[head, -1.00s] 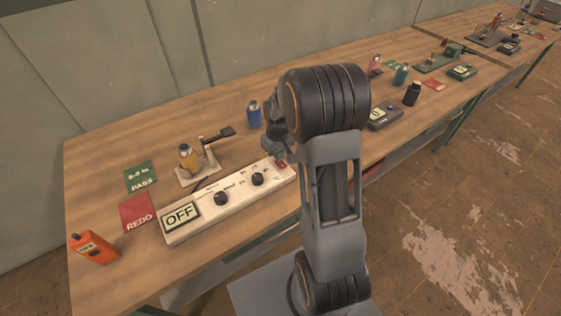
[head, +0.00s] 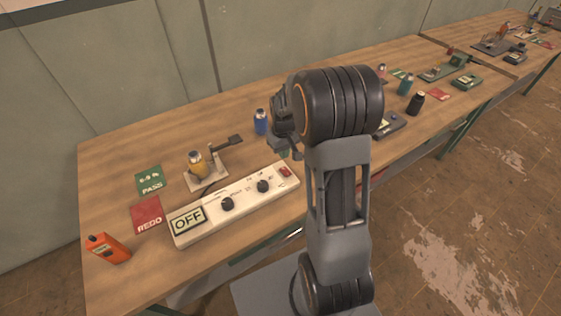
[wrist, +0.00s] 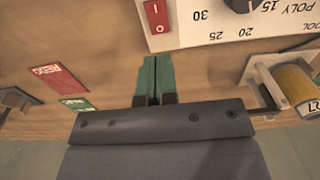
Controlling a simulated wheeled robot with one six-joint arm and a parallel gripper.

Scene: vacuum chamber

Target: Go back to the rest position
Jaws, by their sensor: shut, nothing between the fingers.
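My gripper (wrist: 154,82) shows in the wrist view with its two green fingers closed against each other and nothing between them. In the head view my arm hides most of it; a little green of it (head: 283,153) shows above the right end of the white control panel (head: 240,203). The panel's display reads OFF, and it has two black knobs and a red rocker switch (head: 285,171). In the wrist view the red switch (wrist: 157,17) is at the top, apart from the fingertips.
A yellow cylinder (head: 197,164) sits in a clamp stand behind the panel. A blue bottle (head: 261,121), a green PASS card (head: 149,180), a red REDO card (head: 146,214) and an orange handheld device (head: 107,248) are on the bench. More stations stand farther right.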

